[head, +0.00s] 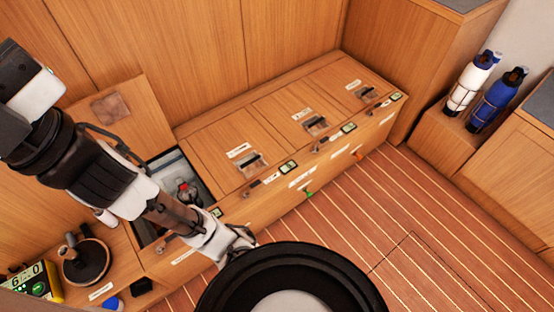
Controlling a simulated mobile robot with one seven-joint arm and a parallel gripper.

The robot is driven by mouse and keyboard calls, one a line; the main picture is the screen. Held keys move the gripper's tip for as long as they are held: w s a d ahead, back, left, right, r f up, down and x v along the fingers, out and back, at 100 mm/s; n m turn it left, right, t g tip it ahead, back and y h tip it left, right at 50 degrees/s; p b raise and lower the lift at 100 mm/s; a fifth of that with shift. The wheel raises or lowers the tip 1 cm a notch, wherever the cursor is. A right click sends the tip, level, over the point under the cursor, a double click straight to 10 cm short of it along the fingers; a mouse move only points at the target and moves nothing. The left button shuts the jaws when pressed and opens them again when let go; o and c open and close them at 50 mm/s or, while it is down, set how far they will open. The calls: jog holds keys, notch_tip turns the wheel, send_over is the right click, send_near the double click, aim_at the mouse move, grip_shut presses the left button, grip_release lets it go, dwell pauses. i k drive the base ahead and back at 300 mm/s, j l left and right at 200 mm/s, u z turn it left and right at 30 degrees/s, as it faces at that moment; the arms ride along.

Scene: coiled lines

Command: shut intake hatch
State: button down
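One hatch in the wooden bench is open. Its lid (118,108) stands raised against the back wall, with a brownish square patch on its face. The hatch opening (170,168) shows a pale interior with a red-topped fitting (185,189) inside. My arm crosses in front of the lid and hides part of the opening. My gripper (240,242) is at the bench's front edge, right of and below the opening, apart from the lid. Its fingers are small and partly hidden, so I cannot tell whether they are open. The hatch labels are too small to read.
Several shut hatches with latches (252,162) run along the bench to the right. White (470,82) and blue bottles (496,100) stand at right. The striped floor (400,215) is clear.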

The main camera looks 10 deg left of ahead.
aim_at(129, 109)
jog(key=k+j, duration=0.2)
jog(key=k, duration=0.15)
jog(key=k+j, duration=0.25)
jog(key=i+u, duration=0.35)
jog(key=i, duration=0.25)
jog(key=i+l+u, duration=0.1)
jog(key=i+u, duration=0.3)
jog(key=i, duration=0.25)
